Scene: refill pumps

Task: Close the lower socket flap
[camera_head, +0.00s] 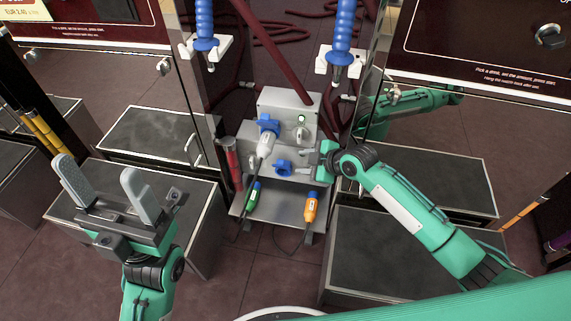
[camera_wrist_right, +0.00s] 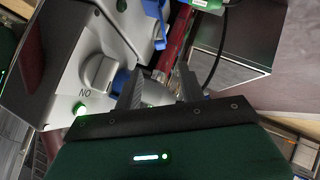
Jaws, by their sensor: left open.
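A grey socket box (camera_head: 288,108) stands on a low stand in the head view. Its upper blue socket holds a white plug (camera_head: 265,144). The lower blue socket flap (camera_head: 283,168) is below it; its exact angle is too small to tell. My right gripper (camera_head: 323,157) is at the box's right side, close to the lower socket. In the right wrist view its fingers (camera_wrist_right: 159,88) are apart, with a pale rounded part and some blue between and behind them; contact is unclear. My left gripper (camera_head: 108,190) is open and empty, away at the left.
Blue hose grips (camera_head: 341,30) hang above. A rotary switch (camera_wrist_right: 98,70) and a green light (camera_wrist_right: 80,109) show on the box. Dark-topped low cabinets flank it.

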